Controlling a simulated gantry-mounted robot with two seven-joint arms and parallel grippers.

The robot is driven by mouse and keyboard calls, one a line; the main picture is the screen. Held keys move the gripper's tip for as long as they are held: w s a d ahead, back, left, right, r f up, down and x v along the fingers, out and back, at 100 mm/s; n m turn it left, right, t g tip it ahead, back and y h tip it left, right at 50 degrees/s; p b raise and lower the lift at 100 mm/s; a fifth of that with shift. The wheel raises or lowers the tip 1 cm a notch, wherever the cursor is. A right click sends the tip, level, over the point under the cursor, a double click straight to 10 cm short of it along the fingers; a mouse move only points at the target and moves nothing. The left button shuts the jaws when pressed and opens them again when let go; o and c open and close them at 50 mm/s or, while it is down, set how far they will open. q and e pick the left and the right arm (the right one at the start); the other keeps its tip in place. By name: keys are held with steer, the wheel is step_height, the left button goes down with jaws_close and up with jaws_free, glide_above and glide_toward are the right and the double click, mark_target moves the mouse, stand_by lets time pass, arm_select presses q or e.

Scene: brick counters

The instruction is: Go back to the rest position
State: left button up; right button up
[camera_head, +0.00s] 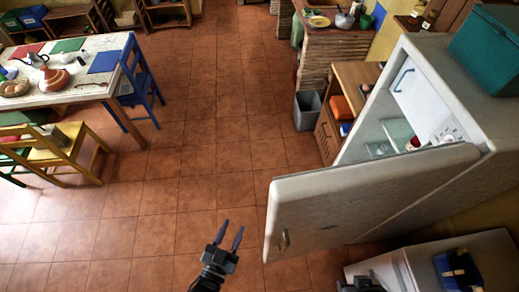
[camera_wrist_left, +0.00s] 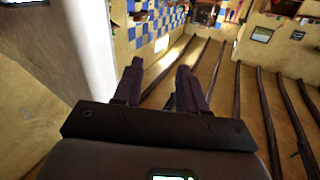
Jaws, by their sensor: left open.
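My left gripper (camera_head: 232,225) is in the lower middle of the head view, above the tiled floor and left of the open fridge door (camera_head: 350,205). Its two dark fingers are spread apart, with nothing between them. They also show apart and empty in the left wrist view (camera_wrist_left: 160,65). A gap of floor shows between the gripper and the door in the head view. My right gripper cannot be made out; only dark parts show at the bottom edge.
The fridge (camera_head: 440,90) stands open at the right with a teal box (camera_head: 489,48) on top. A table (camera_head: 88,90) with a blue chair (camera_head: 141,77) and a yellow chair (camera_head: 62,150) is at the left. A grey bin (camera_head: 307,110) stands by the drawers. The middle floor is clear.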

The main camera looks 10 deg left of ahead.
arm_select(q)
steer(key=w+a+r+g+p, duration=0.2)
steer(key=w+a+r+g, duration=0.2)
steer(key=a+r+g, duration=0.15)
steer(key=s+a+f+g+y, duration=0.2)
steer(key=s+a+g, duration=0.2)
steer(key=s+g, duration=0.65)
step_height(320, 180, down, 61)
steer(key=s+t+b, duration=0.1)
steer(key=b, duration=6)
steer(key=shift+d+n+t, duration=0.2)
steer(key=shift+n+t, duration=0.2)
arm_select(e)
step_height(320, 180, down, 58)
arm_select(q)
steer(key=shift+r, duration=0.15)
arm_select(e)
steer(key=shift+w+a, duration=0.1)
steer(key=shift+o, duration=0.3)
